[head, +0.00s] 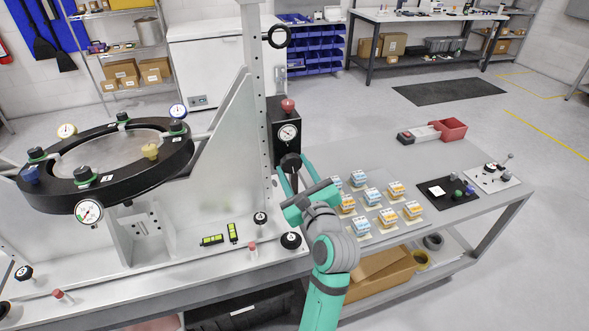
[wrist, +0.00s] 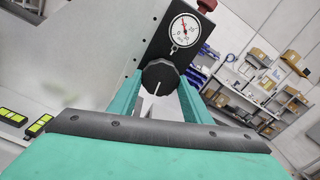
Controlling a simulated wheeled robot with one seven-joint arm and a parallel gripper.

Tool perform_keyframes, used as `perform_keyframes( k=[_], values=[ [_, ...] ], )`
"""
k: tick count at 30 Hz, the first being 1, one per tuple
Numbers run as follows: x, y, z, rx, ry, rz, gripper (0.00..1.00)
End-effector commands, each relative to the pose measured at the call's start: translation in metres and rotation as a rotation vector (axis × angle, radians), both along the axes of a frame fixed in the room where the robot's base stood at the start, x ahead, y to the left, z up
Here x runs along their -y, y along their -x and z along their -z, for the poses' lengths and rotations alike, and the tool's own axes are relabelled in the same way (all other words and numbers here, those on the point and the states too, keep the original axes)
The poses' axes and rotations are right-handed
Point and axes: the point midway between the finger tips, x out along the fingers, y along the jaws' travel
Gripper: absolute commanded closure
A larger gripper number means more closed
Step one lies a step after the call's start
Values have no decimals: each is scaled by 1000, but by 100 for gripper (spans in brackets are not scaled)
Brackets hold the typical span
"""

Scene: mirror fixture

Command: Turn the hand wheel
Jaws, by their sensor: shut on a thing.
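The hand wheel, a dark lobed knob with a white mark (wrist: 161,76), sits on the front of a black box (head: 283,119) below a round dial gauge (head: 288,132). The gauge also shows in the wrist view (wrist: 184,30). In the head view the wheel (head: 291,159) is partly hidden by my teal gripper (head: 289,167). In the wrist view the two fingers lie on the left and right of the wheel, shut on its rim. The exact finger contact is hard to see.
A round black mirror fixture (head: 107,188) with several knobs and gauges stands at left beside an upright grey plate (head: 225,140). Small blue and orange boxes (head: 362,227) lie on the bench right of my arm.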

Motion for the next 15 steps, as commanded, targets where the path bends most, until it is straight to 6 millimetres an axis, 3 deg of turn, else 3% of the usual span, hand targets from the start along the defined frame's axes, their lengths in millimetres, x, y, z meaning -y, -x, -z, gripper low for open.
perform_keyframes(
  k=[15],
  values=[
    [-1, 0, 2, -49, -137, 2, 78]
  ],
)
